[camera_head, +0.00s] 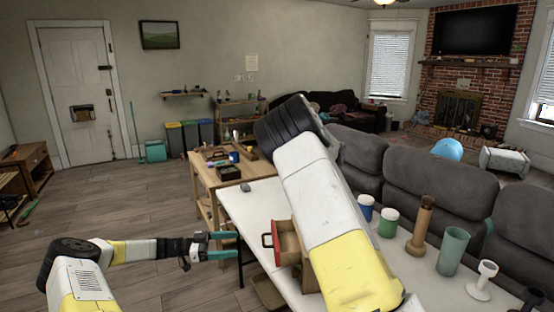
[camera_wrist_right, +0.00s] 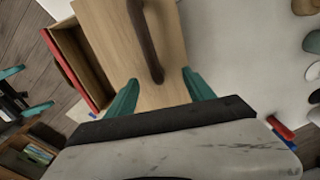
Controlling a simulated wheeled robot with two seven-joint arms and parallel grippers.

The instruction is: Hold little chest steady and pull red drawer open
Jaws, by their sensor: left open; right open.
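The little chest (camera_wrist_right: 115,35) has a light wood top with a dark bar handle (camera_wrist_right: 146,45) in the right wrist view. In the head view, my right arm hides most of it. Its red drawer (camera_head: 287,243) is pulled out to the left, and its hollow inside shows; the red front (camera_wrist_right: 75,72) also shows in the wrist view. My left gripper (camera_head: 235,245) is open and empty, left of the drawer's handle (camera_head: 267,240) and apart from it. My right gripper (camera_wrist_right: 160,80) is open over the chest top, its fingers on either side of the bar handle's near end.
The chest is on a white table (camera_head: 258,202). A green-labelled jar (camera_head: 388,224), a brown vase (camera_head: 420,228), a teal cup (camera_head: 453,250) and a white goblet (camera_head: 482,280) stand at its right. A wooden table (camera_head: 205,178) with small things is behind. Open floor is at left.

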